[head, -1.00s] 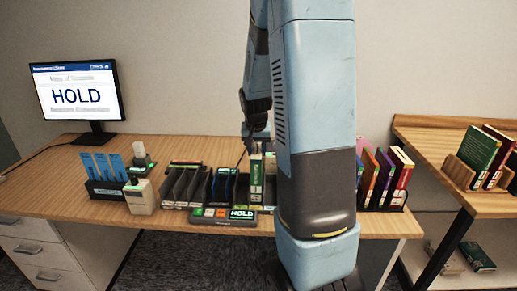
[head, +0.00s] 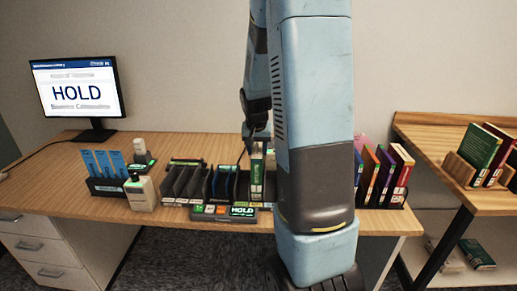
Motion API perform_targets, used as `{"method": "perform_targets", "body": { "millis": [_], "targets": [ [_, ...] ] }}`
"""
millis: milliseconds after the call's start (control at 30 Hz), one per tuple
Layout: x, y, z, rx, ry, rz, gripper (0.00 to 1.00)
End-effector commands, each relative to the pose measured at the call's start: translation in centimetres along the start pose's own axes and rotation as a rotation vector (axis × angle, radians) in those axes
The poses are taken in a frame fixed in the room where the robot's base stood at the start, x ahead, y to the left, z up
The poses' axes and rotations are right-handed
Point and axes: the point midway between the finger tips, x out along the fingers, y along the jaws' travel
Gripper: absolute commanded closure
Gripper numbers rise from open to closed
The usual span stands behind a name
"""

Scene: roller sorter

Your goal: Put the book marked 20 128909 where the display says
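The display (head: 76,92) on the desk reads HOLD in large letters. A small lit panel (head: 242,211) at the front of the sorter also reads HOLD. The black roller sorter (head: 185,183) has several upright slots. A green and pale book (head: 256,178) stands upright at its right part, under my gripper (head: 252,148). The book's number is too small to read. My gripper is small and dark here, at the book's top edge, and partly hidden by my arm. I cannot tell whether its fingers are closed on the book.
Blue cards in a black holder (head: 104,186) and a pale scanner-like device (head: 141,193) stand left of the sorter. Several books (head: 385,178) stand in a rack to the right. A wooden shelf (head: 440,150) with more books is farther right.

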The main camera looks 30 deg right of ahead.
Motion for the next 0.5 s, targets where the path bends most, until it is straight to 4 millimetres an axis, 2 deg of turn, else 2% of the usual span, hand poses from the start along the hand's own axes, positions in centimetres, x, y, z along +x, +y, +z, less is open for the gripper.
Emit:
{"method": "perform_targets", "body": {
  "millis": [33, 233, 500],
  "targets": [
    [-0.01, 0.01, 0.0, 0.0, 0.0, 0.0, 0.49],
    [0.0, 0.04, 0.0, 0.001, -0.001, 0.0, 0.3],
    [-0.05, 0.06, 0.04, 0.001, -0.002, 0.001, 0.3]
  ]
}}
